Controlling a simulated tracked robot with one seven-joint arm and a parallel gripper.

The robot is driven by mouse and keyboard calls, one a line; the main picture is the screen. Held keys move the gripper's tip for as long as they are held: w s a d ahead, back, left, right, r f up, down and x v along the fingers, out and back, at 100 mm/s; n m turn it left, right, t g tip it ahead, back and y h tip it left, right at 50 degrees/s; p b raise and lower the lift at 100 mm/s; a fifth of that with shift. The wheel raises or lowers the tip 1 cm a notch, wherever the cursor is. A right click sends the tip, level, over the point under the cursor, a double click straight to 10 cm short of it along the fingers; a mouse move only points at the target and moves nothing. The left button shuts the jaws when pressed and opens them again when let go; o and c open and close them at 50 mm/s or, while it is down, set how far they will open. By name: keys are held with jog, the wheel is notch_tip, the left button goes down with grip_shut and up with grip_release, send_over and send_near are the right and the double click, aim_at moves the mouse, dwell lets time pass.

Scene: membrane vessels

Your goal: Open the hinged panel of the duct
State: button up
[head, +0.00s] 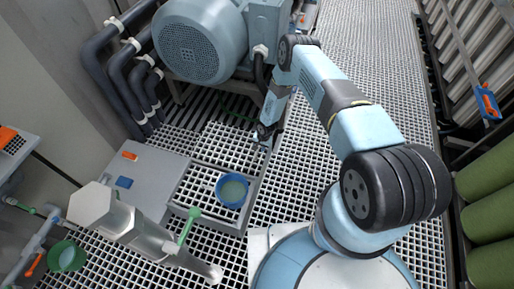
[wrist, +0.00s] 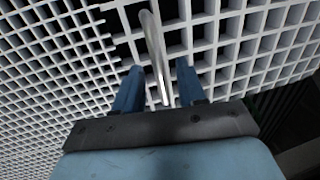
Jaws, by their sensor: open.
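My gripper (head: 264,138) reaches down to the floor grating at the right edge of a framed floor section. In the wrist view my gripper (wrist: 158,80) has its two blue fingers apart. A thin bent metal bar (wrist: 154,45), like a handle, runs between the fingers with gaps on both sides. Beneath it is a pale lattice panel (wrist: 225,50). In the head view the framed section has a lattice panel (head: 226,147), lying flat. I cannot tell for certain which part is the duct's hinged panel; its hinge is not clear.
A blue bucket (head: 232,190) of pale liquid stands on the framed section. A grey cover plate (head: 150,178) lies left of it. A large blue-grey motor (head: 190,45) stands behind. A grey pipe with a green lever (head: 188,225) is in front. Open grating (head: 375,60) lies to the right.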

jog(key=shift+c, duration=0.4)
grip_shut()
jog(key=shift+a, duration=0.1)
